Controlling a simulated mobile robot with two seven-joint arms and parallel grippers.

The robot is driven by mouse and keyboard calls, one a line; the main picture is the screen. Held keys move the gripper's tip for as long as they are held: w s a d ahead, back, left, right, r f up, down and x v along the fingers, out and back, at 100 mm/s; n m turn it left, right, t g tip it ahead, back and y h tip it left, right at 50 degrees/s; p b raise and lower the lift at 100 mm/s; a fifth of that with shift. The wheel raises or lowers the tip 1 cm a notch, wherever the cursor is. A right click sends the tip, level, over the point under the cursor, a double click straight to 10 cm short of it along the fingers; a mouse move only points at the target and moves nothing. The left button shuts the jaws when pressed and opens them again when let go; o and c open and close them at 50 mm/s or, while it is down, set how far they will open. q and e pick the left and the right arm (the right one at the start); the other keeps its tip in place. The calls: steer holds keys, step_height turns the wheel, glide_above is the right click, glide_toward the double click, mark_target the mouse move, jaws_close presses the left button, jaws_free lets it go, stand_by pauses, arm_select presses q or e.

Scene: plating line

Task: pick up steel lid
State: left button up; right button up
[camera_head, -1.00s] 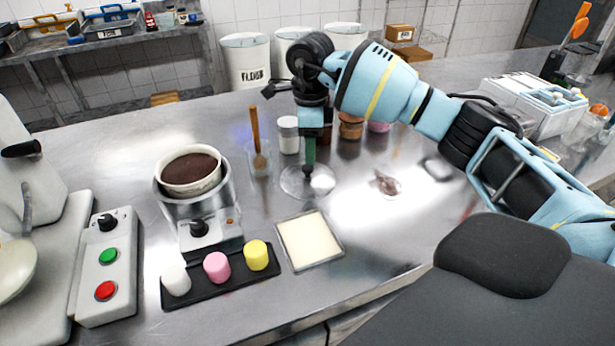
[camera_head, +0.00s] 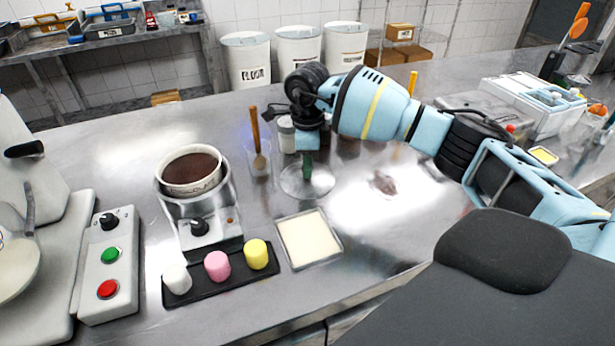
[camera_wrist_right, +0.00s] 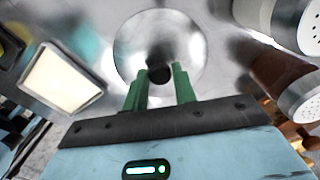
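The steel lid (camera_head: 293,185) is a shiny round disc with a dark knob, lying flat on the steel counter. It also shows in the right wrist view (camera_wrist_right: 130,42). My right gripper (camera_head: 308,170) points straight down over its middle. In the right wrist view, the green fingers of that gripper (camera_wrist_right: 160,80) stand on either side of the black knob (camera_wrist_right: 160,74), with little or no gap visible. I cannot tell whether they press on it. My left gripper is not in view.
A pot of dark contents (camera_head: 190,172) stands on a burner to the left. A pale square tray (camera_head: 309,238) lies in front of the lid. A clear container with a wooden-handled tool (camera_head: 259,160) and a white-lidded jar (camera_head: 286,135) stand close behind. Bare counter lies to the right.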

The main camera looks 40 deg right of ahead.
steer(key=c, duration=0.5)
steer(key=shift+r, duration=0.15)
steer(key=shift+r, duration=0.55)
step_height(320, 180, up, 2)
steer(key=shift+r, duration=0.15)
steer(key=s+a, duration=0.6)
steer(key=s, duration=0.1)
steer(key=s+a+r, duration=0.1)
steer(key=s+a, duration=0.2)
steer(key=s, duration=0.1)
steer(key=shift+s, duration=0.25)
steer(key=shift+s+a+r, duration=0.15)
steer(key=shift+s+a, duration=0.25)
steer(key=shift+s, duration=0.2)
